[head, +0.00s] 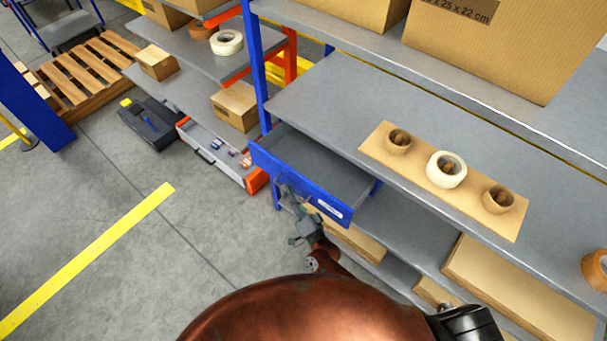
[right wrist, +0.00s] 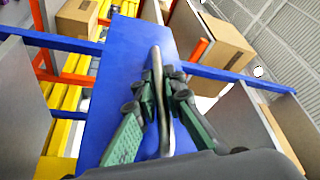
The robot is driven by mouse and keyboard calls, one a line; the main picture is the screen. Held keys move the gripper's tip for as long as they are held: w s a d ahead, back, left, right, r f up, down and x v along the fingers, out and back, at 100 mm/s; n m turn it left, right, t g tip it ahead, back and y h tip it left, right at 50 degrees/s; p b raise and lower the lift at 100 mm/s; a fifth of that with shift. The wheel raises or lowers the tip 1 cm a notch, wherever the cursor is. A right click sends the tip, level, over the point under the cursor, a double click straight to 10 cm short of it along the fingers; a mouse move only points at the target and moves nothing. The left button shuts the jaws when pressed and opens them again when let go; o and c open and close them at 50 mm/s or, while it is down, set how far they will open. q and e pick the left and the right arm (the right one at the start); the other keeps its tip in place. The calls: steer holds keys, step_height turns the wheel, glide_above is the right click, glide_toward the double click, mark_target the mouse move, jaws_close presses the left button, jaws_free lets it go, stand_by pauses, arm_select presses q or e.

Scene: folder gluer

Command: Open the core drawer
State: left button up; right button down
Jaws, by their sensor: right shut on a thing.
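The blue drawer (head: 275,165) under the grey shelf is pulled out, and its grey inside shows and looks empty. In the right wrist view the fingers (right wrist: 160,85) close around the grey bar handle (right wrist: 157,65), in front of the blue drawer face (right wrist: 110,95). My left gripper is out of view.
A cardboard sheet (head: 370,150) with several rolls and cores lies on the shelf above. A grey tray (head: 213,151) with orange ends and small items sticks out at left. Flat cartons (head: 500,280) lie on the lower shelf.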

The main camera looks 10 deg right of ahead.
steer(key=s+a+p, duration=0.1)
steer(key=s+a, duration=0.4)
steer(key=a, duration=0.1)
steer(key=shift+a, duration=0.25)
steer(key=c, duration=2)
jaws_free()
steer(key=v, duration=1.2)
